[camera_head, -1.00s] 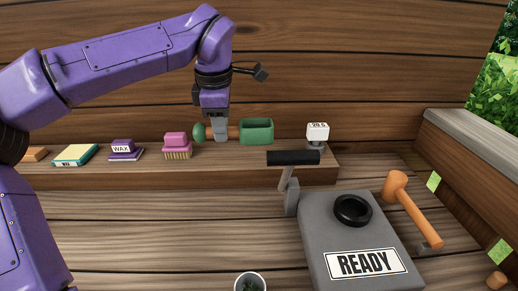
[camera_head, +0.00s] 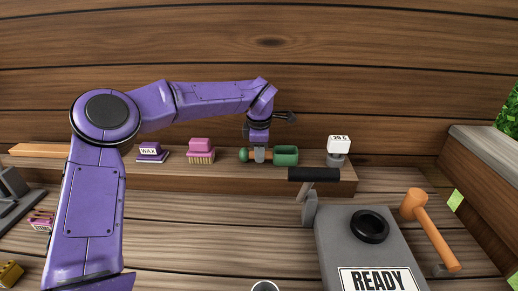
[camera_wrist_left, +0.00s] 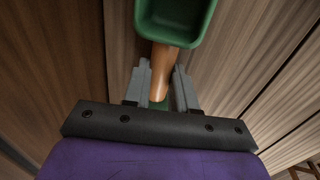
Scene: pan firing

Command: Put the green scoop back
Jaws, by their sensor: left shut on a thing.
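The green scoop (camera_head: 286,155) has a green box-shaped head, a wooden handle and a green knob at its left end. It lies level at the back shelf (camera_head: 225,172), between the pink brush and the white 20 G block. My left gripper (camera_head: 260,157) points down and is shut on its handle. In the left wrist view the gripper (camera_wrist_left: 160,88) has its fingers on both sides of the wooden handle, and the scoop head (camera_wrist_left: 176,20) is beyond them. I cannot tell whether the scoop touches the shelf. My right gripper is not in view.
A pink brush (camera_head: 201,150) and a purple WAX block (camera_head: 151,152) stand left of the scoop. The white 20 G block (camera_head: 338,147) stands to its right. A grey READY machine (camera_head: 340,235) with a black-handled lever (camera_head: 314,175) and an orange mallet (camera_head: 430,228) are in front.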

